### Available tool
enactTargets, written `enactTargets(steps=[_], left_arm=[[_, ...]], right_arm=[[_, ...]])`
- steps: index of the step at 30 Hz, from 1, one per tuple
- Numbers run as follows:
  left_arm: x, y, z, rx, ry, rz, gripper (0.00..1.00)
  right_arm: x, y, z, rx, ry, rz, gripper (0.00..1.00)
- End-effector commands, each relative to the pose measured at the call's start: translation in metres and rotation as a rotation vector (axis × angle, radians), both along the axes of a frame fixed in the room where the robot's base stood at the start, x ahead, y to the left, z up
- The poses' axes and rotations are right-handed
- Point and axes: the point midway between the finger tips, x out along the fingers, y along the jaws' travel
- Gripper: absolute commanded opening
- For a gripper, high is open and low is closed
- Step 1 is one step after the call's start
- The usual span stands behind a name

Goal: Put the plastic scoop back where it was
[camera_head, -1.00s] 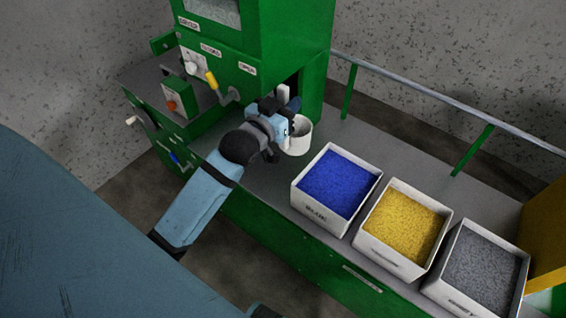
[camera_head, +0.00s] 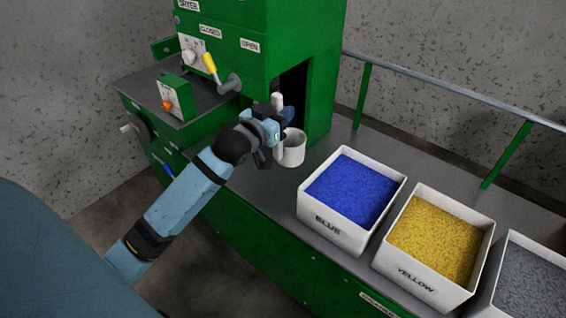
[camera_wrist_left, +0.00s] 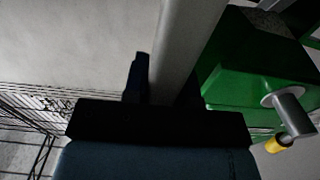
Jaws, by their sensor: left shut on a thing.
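My left gripper (camera_head: 274,124) is shut on the upright pale handle (camera_head: 277,99) of the plastic scoop, beside the dark opening of the green machine. The scoop's white cup (camera_head: 291,150) hangs upright just right of the gripper, close to the grey counter; I cannot tell if it touches. In the left wrist view the handle (camera_wrist_left: 184,45) runs up as a thick pale bar from the jaws, and the cup is hidden there. My right gripper is not in view.
Open bins of blue (camera_head: 350,190), yellow (camera_head: 435,235) and grey (camera_head: 530,285) granules stand in a row to the right. The green machine (camera_head: 290,35) has a yellow-handled lever (camera_head: 209,63). A rail (camera_head: 440,85) runs along the back. Some counter is free behind the bins.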

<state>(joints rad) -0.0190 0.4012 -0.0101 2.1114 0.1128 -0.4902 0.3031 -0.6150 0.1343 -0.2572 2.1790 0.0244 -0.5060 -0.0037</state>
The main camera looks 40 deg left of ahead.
Motion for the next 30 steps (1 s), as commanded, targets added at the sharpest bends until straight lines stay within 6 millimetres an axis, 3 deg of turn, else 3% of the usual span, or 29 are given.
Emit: enactTargets(steps=[1, 3, 9, 17, 24, 30], left_arm=[[0.000, 0.000, -0.019, -0.002, 0.003, 0.001, 0.00], [0.000, 0.000, -0.039, -0.001, 0.004, 0.001, 0.00], [0.000, 0.000, -0.077, 0.000, 0.001, 0.000, 0.00], [0.000, 0.000, -0.096, 0.000, 0.000, 0.000, 0.00], [0.000, 0.000, -0.130, 0.001, 0.000, 0.000, 0.00], [0.000, 0.000, -0.129, 0.001, -0.002, 0.000, 0.00]], right_arm=[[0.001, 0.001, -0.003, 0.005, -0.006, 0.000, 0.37], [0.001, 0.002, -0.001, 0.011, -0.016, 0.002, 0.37], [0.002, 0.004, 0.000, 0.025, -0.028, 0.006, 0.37], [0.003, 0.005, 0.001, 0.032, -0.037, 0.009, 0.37], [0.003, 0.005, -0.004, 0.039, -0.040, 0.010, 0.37], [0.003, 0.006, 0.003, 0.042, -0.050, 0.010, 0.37]])
